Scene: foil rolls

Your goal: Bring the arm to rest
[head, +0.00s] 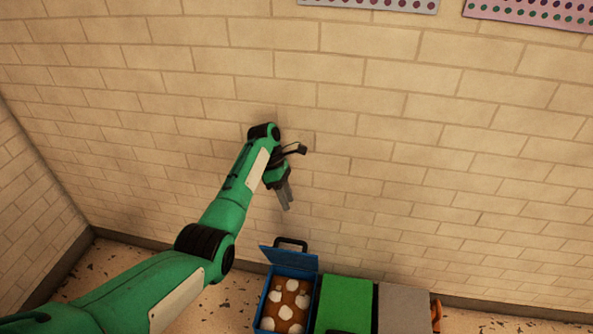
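My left arm comes in from the lower left and reaches out in front of the brick wall. My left gripper (286,200) hangs at its end with its grey fingers pointing down. The fingers look close together from this angle, and I cannot tell whether they are open or shut. I see no object held at the fingertips. My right gripper is not in view. No foil roll can be made out.
Below the gripper, at the bottom edge, stands a blue box (264,312) with its lid raised and brown and white contents inside. A green box (345,303) and a grey box (404,309) stand to its right. The brick wall (430,170) is behind.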

